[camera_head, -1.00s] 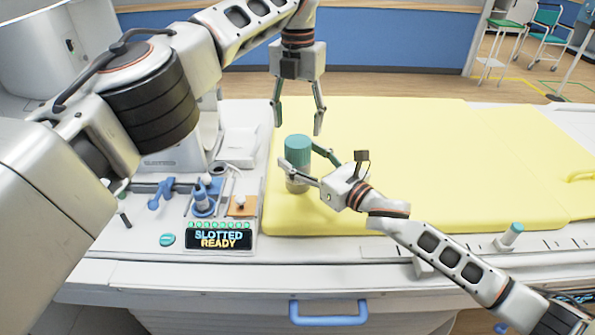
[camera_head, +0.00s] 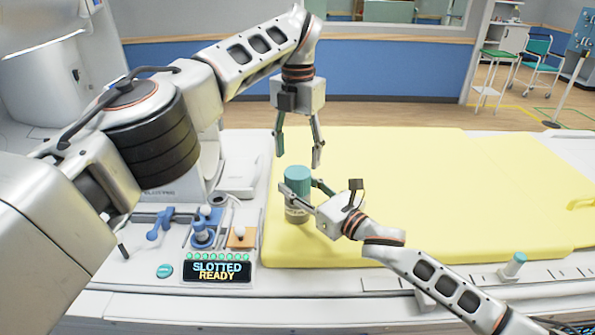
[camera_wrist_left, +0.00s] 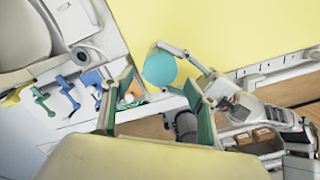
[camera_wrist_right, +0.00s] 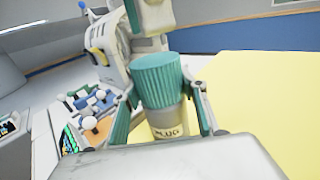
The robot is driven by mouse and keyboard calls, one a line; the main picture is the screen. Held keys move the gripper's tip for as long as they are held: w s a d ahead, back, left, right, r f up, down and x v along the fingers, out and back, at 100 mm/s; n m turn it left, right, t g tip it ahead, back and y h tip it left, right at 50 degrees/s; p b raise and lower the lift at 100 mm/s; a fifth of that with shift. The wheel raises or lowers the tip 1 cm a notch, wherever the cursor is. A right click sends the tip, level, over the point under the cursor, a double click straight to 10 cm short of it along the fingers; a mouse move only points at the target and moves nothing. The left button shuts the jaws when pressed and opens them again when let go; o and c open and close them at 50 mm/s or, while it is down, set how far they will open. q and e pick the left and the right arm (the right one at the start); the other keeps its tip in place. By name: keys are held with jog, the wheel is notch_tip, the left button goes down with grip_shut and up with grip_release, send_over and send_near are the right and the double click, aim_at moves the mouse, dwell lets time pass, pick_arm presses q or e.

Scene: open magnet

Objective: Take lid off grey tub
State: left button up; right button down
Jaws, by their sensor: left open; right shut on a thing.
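The grey tub (camera_head: 298,214) stands upright near the left end of the yellow pad, with its ribbed teal lid (camera_head: 297,174) on top. In the right wrist view the tub (camera_wrist_right: 168,116) carries a label reading "PLUG", and the lid (camera_wrist_right: 158,80) sits on it. My right gripper (camera_head: 299,189) is shut on the tub from the right side, a finger on either side. My left gripper (camera_head: 298,161) is open and points down just above the lid, with nothing between its fingers. The left wrist view shows the round lid top (camera_wrist_left: 160,69) beyond the left fingers.
The yellow pad (camera_head: 430,190) is clear to the right. A small teal-capped vial (camera_head: 514,265) stands at the front right edge.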

aim_at(298, 172)
pick_arm(q)
jog(key=m, duration=0.7)
jog(key=shift+f, duration=4.05)
jog(key=c, duration=1.2)
jog(key=shift+o, duration=0.3)
jog(key=n, duration=0.3)
jog(key=shift+n, duration=0.4)
jog(key=o, duration=1.2)
